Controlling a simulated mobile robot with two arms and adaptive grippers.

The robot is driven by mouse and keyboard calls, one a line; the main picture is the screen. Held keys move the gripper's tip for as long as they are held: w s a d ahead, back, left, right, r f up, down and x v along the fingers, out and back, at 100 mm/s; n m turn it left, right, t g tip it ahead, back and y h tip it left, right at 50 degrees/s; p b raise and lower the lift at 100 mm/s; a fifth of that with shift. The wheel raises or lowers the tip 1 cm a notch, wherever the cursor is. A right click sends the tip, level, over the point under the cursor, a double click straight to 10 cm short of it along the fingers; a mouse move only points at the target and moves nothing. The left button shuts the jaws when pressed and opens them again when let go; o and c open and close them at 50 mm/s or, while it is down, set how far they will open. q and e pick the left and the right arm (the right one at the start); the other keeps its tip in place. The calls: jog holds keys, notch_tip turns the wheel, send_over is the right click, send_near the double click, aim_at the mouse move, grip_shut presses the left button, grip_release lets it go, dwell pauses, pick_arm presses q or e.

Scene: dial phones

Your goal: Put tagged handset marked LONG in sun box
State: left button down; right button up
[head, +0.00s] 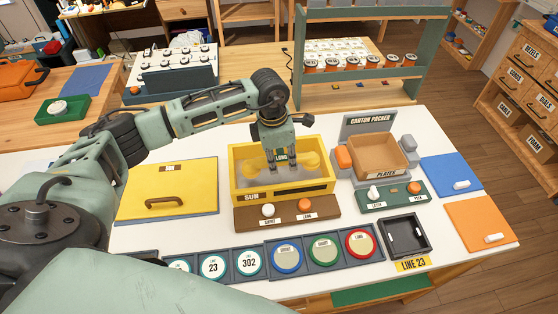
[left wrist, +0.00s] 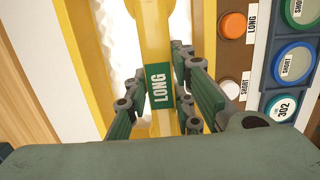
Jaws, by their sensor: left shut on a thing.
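The yellow handset with a green tag marked LONG (left wrist: 158,88) runs lengthwise through the left wrist view. In the head view its yellow end (head: 309,160) shows inside the outline of the sun box. My left gripper (head: 283,168) is shut around the handset's middle at the tag; it also shows in the left wrist view (left wrist: 155,100). The sun box (head: 236,178) is a yellow open-topped box marked SUN, with a pale interior. The gripper points down within its walls. I cannot tell whether the handset touches the bottom. My right gripper is out of view.
A yellow panel with a brown handle (head: 195,180) lies left of the box. A brown panel with two buttons (head: 285,213) sits at its front. The carton packer (head: 378,157) stands right, with a black tray (head: 404,235) nearer. Round labelled dials (head: 286,256) line the front.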

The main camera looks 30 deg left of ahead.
aim_at(281, 173)
pick_arm(q)
jog(key=shift+w+a+f, duration=0.7)
jog(key=shift+w+f, duration=0.05)
notch_tip(281, 173, down, 3)
jog(key=shift+f+p, duration=0.1)
jog(key=shift+p, duration=0.9)
jog(key=shift+a+f, duration=0.1)
jog(key=shift+f, duration=0.15)
jog(key=shift+f+b, duration=0.2)
jog(key=shift+b, duration=0.1)
jog(key=c, duration=1.8)
grip_release()
jog(key=shift+o, duration=1.4)
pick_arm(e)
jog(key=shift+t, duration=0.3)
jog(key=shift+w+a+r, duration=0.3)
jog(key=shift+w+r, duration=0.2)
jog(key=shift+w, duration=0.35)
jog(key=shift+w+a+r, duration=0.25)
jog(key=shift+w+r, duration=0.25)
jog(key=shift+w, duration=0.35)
